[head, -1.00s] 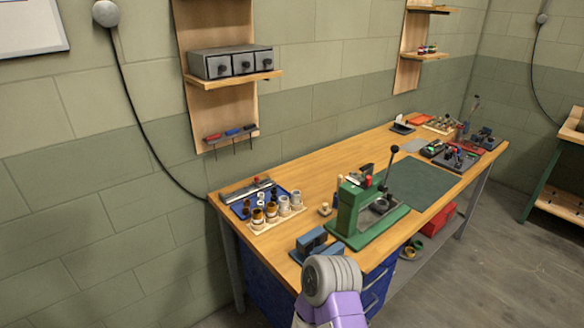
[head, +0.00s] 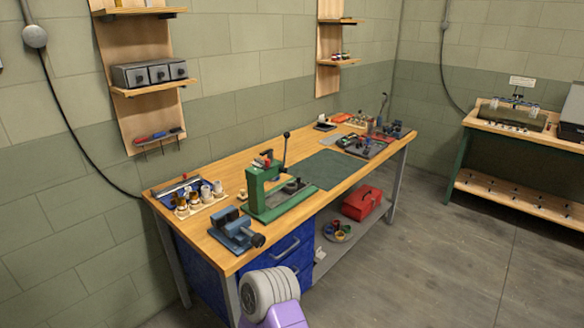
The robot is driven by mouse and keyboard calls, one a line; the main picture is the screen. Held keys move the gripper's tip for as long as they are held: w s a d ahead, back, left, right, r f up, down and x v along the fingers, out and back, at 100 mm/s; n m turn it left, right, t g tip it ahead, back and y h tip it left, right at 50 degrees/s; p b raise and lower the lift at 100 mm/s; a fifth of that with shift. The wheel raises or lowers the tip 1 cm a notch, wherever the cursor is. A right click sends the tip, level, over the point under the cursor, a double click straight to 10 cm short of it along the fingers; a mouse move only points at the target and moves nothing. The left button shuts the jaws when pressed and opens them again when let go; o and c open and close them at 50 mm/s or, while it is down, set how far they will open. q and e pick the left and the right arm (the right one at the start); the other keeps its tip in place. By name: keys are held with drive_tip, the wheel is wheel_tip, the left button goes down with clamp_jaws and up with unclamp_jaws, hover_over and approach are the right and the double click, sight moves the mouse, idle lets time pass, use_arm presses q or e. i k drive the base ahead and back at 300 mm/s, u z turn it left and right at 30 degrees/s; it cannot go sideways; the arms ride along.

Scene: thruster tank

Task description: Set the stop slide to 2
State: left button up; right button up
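I cannot make out a stop slide or any number scale at this distance. A green lever press (head: 267,188) with an upright black-knobbed lever stands on the front part of the wooden workbench (head: 225,256). A long dark tank-like unit (head: 512,114) with several small fittings above it sits on a second bench at the right. Neither of my grippers is in view. Only a grey and purple link of my own arm shows at the bottom, in front of the workbench.
A blue vise (head: 236,230) sits at the workbench's near edge, beside a rack of small jars (head: 200,198). A green mat (head: 318,169) lies mid-bench. A red toolbox (head: 362,203) is on the lower shelf. Open floor (head: 440,260) lies between the benches.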

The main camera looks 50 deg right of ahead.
sight(265, 165)
drive_tip(key=k, duration=0.15)
drive_tip(key=z, duration=1.2)
